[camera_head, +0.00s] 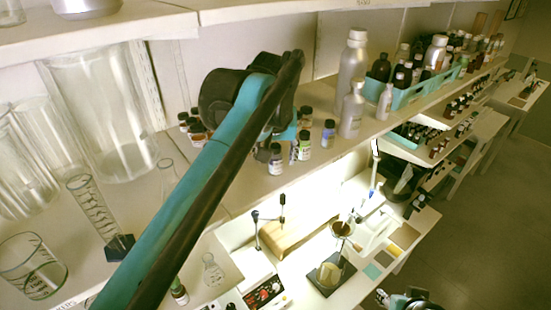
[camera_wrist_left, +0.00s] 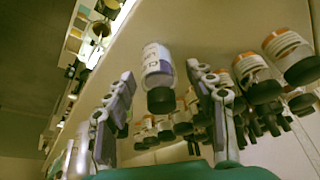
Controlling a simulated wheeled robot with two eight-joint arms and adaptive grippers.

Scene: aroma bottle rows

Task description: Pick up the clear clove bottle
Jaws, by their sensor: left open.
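In the left wrist view, which looks upside down, a small clear bottle (camera_wrist_left: 158,72) with a white and purple label and a black cap stands between my left gripper's (camera_wrist_left: 160,77) two fingers. The fingers are apart, with a gap on each side of the bottle. I cannot read the label well enough to tell if it is clove. In the head view my left gripper (camera_head: 290,134) is over the small bottles on the shelf, mostly hidden by my arm. Part of what seems to be my right gripper (camera_head: 400,300) shows at the bottom edge.
Several small bottles with orange labels (camera_wrist_left: 286,50) stand close by in the wrist view. Silver bottles (camera_head: 351,108) and a teal crate (camera_head: 404,99) stand further along the shelf. Glass cylinders (camera_head: 100,115) stand at left. A lower bench with a lit surface (camera_head: 297,205) lies below.

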